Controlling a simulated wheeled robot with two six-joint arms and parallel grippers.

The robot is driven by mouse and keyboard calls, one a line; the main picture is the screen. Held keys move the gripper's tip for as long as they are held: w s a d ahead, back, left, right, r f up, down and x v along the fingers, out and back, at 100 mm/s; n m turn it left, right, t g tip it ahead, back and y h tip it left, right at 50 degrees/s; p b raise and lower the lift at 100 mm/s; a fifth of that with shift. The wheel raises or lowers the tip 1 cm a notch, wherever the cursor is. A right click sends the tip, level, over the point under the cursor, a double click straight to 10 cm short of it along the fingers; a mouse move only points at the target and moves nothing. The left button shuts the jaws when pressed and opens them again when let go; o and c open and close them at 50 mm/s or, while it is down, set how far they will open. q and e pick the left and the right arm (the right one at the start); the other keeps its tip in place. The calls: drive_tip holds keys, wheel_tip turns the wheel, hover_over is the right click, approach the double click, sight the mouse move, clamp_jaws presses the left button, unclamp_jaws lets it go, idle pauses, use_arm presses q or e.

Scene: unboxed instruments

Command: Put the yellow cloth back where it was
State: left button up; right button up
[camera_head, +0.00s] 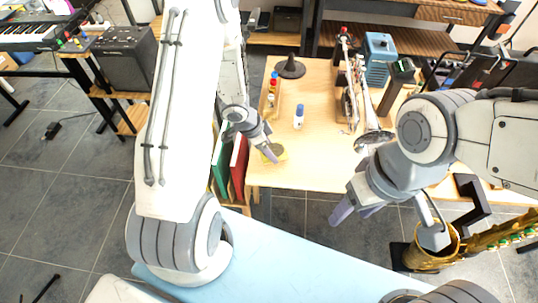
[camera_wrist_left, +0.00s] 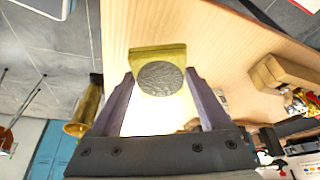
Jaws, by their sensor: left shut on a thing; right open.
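The yellow cloth (camera_head: 281,148) is at the front left corner of the wooden table (camera_head: 320,172). In the left wrist view the cloth (camera_wrist_left: 150,50) is a flat square with a round grey patch or disc (camera_wrist_left: 161,78) on it. My left gripper (camera_head: 271,153) is shut on the cloth, which spans between its two fingertips in the left wrist view (camera_wrist_left: 160,82). I cannot tell whether the cloth touches the tabletop. My right gripper (camera_head: 356,208) is open and empty, in front of the table's front edge.
A white bottle with a blue cap (camera_head: 299,117) stands behind the cloth. A gold saxophone (camera_head: 432,252) stands near my right arm.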

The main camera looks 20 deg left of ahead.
use_arm(q)
drive_tip(key=shift+f+b, duration=0.9)
drive_tip(key=shift+f, duration=1.15)
drive_tip(key=shift+f, duration=0.1)
drive_tip(key=o, duration=1.3)
drive_tip(key=shift+a+r, duration=0.15)
drive_tip(key=shift+r, duration=0.35)
drive_tip(key=p+v, duration=0.6)
drive_tip(key=v, duration=0.5)
drive_tip(key=d+r+n+t+y, duration=0.2)
drive_tip(key=d+r+y, duration=0.4)
drive_tip(key=r, duration=0.7)
drive_tip(key=s+d+r+g+h, duration=0.1)
drive_tip(key=s+d+r+g, duration=0.1)
drive_tip(key=s+d, duration=0.4)
drive_tip(key=s+d+r+n+g+h, duration=0.1)
drive_tip(key=s+d+r, duration=0.4)
drive_tip(key=s, duration=0.9)
drive_tip(key=shift+s+d+r+g+h, duration=0.25)
drive_tip(key=shift+d+g+h, duration=0.45)
drive_tip(key=shift+g, duration=0.2)
